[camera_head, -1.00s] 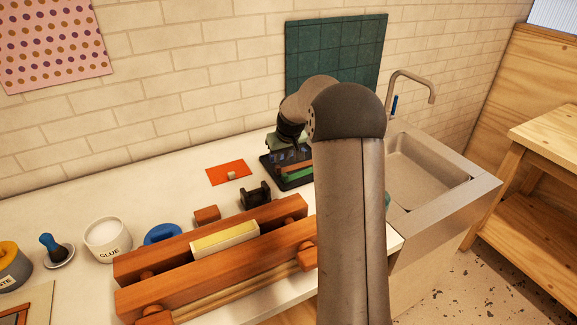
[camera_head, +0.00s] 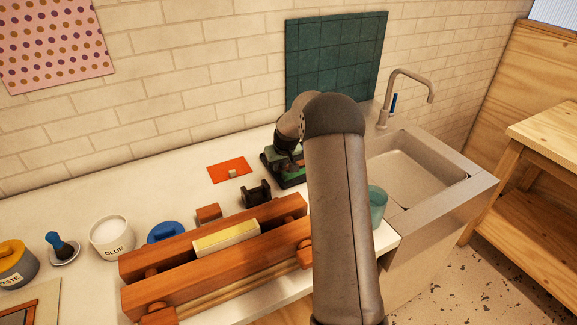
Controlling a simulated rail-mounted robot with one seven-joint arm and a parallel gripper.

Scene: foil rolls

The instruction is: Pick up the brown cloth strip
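A dark tray (camera_head: 293,184) lies on the counter near the back wall, partly hidden by my arm. I cannot make out the brown cloth strip clearly; my gripper and arm cover most of the tray's inside. My gripper (camera_head: 287,156) is pointing down, low over the tray. Its fingertips are too small and dark to tell whether they are open or shut, or whether they touch anything.
A black holder (camera_head: 256,194) stands in front. A large wooden press (camera_head: 220,262) fills the front counter. A teal cup (camera_head: 377,204) stands right of my arm, near the sink (camera_head: 412,172).

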